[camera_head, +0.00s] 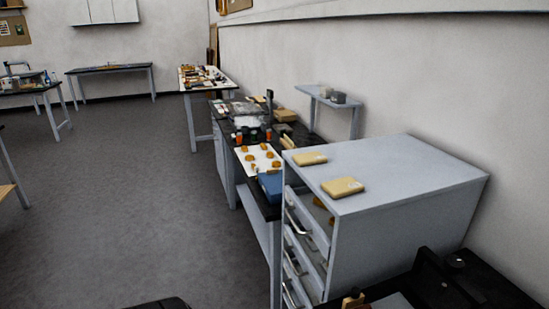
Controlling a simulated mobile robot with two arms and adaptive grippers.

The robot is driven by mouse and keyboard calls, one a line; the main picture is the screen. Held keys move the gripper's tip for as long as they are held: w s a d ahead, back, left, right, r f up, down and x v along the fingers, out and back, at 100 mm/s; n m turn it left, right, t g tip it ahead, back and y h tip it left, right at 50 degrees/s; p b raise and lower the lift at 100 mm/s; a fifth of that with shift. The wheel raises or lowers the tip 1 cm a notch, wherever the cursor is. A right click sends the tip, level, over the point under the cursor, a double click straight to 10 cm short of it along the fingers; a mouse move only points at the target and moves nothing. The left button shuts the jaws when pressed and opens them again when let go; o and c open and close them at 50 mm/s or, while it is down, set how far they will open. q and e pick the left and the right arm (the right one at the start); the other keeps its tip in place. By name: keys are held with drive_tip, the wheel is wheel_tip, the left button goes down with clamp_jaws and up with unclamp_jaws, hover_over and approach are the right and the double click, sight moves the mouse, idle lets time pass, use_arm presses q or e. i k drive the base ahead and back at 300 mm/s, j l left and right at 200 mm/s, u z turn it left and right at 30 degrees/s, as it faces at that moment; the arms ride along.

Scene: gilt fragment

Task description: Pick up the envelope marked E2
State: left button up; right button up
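Two flat tan envelopes lie on top of a light grey drawer cabinet (420,175). The nearer envelope (342,187) lies close to the cabinet's front left edge. The farther envelope (310,158) lies near the back left corner. Small marks show on them, but I cannot read them, so I cannot tell which is E2. Neither of my grippers can be made out in the head view.
The cabinet's drawers stand partly open on its left side. Behind it is a black-topped bench (262,200) with a white tray (245,160) of orange pieces and a blue box (271,187). A dark surface (490,285) is at lower right. The floor (120,200) at left is clear.

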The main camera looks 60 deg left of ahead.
sight(315, 157)
drive_tip(key=u, duration=1.55)
drive_tip(key=l+z, duration=0.65)
drive_tip(key=l, duration=0.2)
